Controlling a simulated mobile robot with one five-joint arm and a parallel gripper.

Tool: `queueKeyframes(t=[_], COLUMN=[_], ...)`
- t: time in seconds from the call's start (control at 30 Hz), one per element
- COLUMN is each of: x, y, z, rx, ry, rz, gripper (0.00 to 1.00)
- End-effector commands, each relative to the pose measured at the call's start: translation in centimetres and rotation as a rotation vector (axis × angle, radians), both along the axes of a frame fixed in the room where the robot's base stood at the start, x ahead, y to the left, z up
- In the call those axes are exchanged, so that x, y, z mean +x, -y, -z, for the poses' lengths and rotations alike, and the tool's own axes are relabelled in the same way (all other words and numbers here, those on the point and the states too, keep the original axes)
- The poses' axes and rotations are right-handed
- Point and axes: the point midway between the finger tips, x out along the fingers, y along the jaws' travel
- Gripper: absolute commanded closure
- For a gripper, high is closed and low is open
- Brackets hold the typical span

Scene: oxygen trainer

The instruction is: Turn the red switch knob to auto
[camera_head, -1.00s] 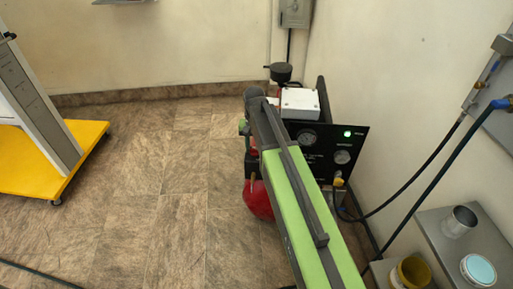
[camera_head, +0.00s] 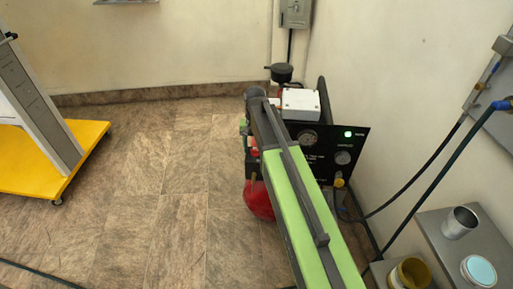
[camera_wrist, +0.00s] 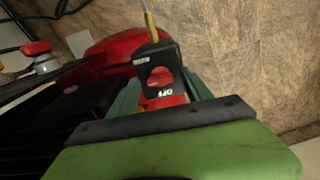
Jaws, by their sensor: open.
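The red switch knob (camera_wrist: 160,77) shows in the wrist view, set in a small black switch housing (camera_wrist: 145,62). A red part with upside-down white lettering, apparently "OFF", lies just below it. My gripper (camera_wrist: 163,96) is open, with a dark green finger on each side of the switch. Whether the fingers touch it I cannot tell. A broad green and black part of mine fills the bottom of that view. In the head view my arm reaches the compressor unit (camera_head: 352,141) and hides the switch and most of the gripper.
The unit has a black panel with gauges and a green light, a white box (camera_head: 300,103) on top and a red tank (camera_head: 257,200). Hoses (camera_head: 420,165) hang at the right wall. A shelf (camera_head: 465,245) holds cans. A yellow-based stand (camera_head: 85,160) is left; the floor between is clear.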

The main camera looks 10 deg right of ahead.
Motion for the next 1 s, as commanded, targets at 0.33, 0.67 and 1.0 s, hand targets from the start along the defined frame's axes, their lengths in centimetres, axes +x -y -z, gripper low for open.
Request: queueKeyframes(t=[0.33, 0.67, 1.0], x=[-0.1, -0.2, -0.2], y=[0.0, 0.0, 0.0], z=[-5.8, -13.4, -17.5], rx=[0.000, 0.000, 0.000], ry=[0.000, 0.000, 0.001], rz=[0.000, 0.000, 0.000], gripper=[0.42, 0.42, 0.42])
